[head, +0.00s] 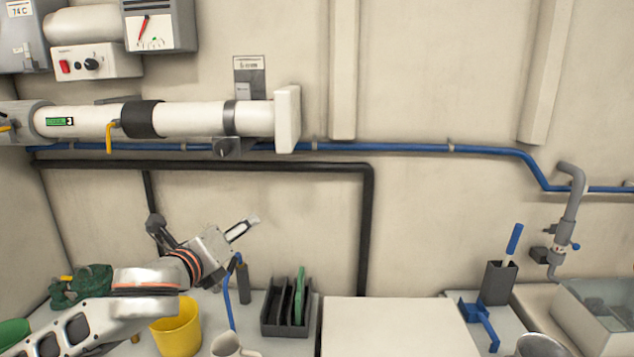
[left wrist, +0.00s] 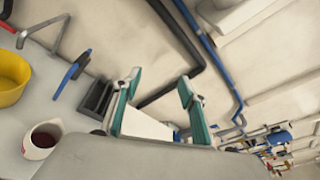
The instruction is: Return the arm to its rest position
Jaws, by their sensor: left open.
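My left arm (head: 115,310) reaches in from the lower left of the head view, above the left part of the counter. My left gripper (head: 244,229) is raised in front of the wall, above the dark slotted rack and clear of it. In the left wrist view the gripper (left wrist: 158,88) shows two fingers with teal pads spread apart. Nothing is held between them; only the wall, a black pipe and a pale surface show beyond. My right gripper is not in view.
Below the arm stand a yellow bucket (head: 177,330), a light mug (head: 232,346) and the slotted rack (head: 287,309). A white pipe (head: 190,119) and a blue pipe (head: 400,148) run along the wall. A pale flat surface (head: 395,325) at centre is clear.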

